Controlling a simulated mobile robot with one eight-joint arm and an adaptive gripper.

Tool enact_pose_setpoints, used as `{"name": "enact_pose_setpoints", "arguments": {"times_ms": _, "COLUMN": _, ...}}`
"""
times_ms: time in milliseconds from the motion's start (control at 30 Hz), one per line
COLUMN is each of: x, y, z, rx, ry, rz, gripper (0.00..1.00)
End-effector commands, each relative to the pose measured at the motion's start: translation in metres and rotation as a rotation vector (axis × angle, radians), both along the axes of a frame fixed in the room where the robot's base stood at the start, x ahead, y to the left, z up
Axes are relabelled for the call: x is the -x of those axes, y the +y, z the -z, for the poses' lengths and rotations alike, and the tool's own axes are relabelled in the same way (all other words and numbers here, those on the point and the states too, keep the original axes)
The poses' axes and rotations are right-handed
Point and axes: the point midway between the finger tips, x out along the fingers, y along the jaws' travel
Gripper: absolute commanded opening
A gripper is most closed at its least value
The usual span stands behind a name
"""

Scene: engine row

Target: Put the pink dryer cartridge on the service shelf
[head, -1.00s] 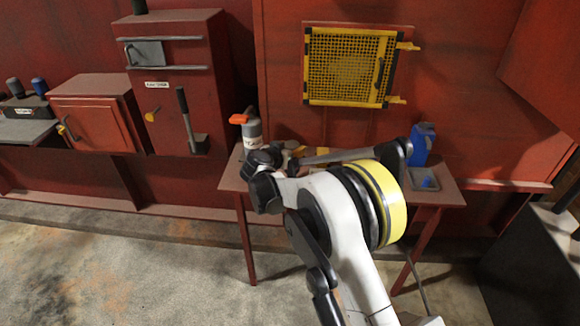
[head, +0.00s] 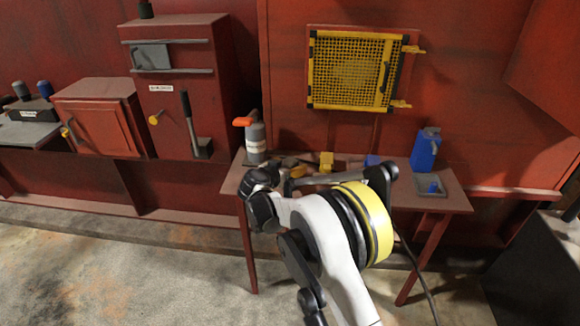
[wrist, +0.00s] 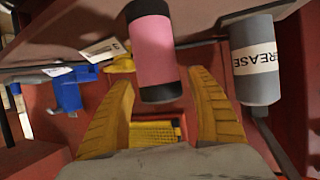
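The pink dryer cartridge (wrist: 154,50), a pink cylinder with black ends, shows in the wrist view ahead of my gripper (wrist: 162,95). The two yellow fingers are spread wide, with a visible gap on each side of the cartridge, so my gripper is open. I cannot tell what the cartridge rests on. In the head view I cannot make out the cartridge, and my arm covers part of the red table (head: 452,200). No surface is clearly marked as the service shelf.
A grey grease can (wrist: 256,60) stands close right of the cartridge; it has an orange top in the head view (head: 255,142). A blue container (head: 425,150) and yellow block (head: 326,161) are on the table. A yellow mesh panel (head: 350,70) is on the wall above.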

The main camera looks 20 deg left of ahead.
Motion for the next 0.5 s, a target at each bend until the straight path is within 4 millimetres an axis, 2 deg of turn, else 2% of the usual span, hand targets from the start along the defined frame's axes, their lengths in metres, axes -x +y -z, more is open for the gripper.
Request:
{"name": "enact_pose_setpoints", "arguments": {"times_ms": 333, "x": 0.001, "y": 0.000, "z": -0.006, "rx": 0.000, "ry": 0.000, "rz": -0.001, "gripper": 0.67}}
{"name": "enact_pose_setpoints", "arguments": {"times_ms": 500, "x": 0.029, "y": 0.004, "z": -0.018, "rx": -0.001, "ry": 0.000, "rz": -0.003, "gripper": 0.67}}
